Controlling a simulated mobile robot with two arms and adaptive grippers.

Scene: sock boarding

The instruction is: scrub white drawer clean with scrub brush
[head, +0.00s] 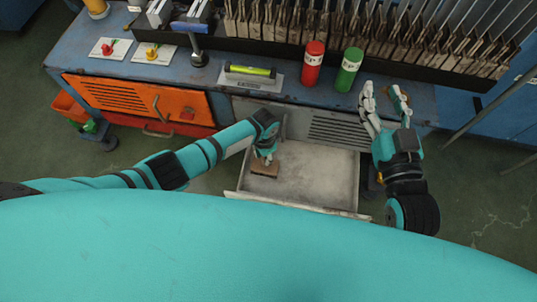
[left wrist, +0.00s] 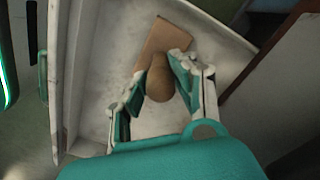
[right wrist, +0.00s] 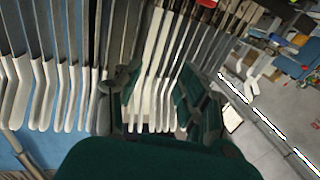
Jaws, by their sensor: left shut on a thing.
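The white drawer (head: 320,170) is pulled open below the bench, and its floor looks grey and smudged. The scrub brush (head: 264,167) is brown, with a flat block and a rounded handle, and is inside the drawer at its left side. My left gripper (head: 266,157) reaches down into the drawer. In the left wrist view its fingers are closed around the brush's round handle (left wrist: 159,82), and the block (left wrist: 160,45) lies on or just over the drawer floor. My right gripper (head: 385,100) is open and empty, raised at the drawer's right by the bench edge.
A red can (head: 313,64) and a green can (head: 349,70) stand on the bench. A level with a yellow-green tube (head: 250,71) lies left of them. An orange drawer front (head: 140,100) is at left. A rack of boards (head: 370,40) runs along the back.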

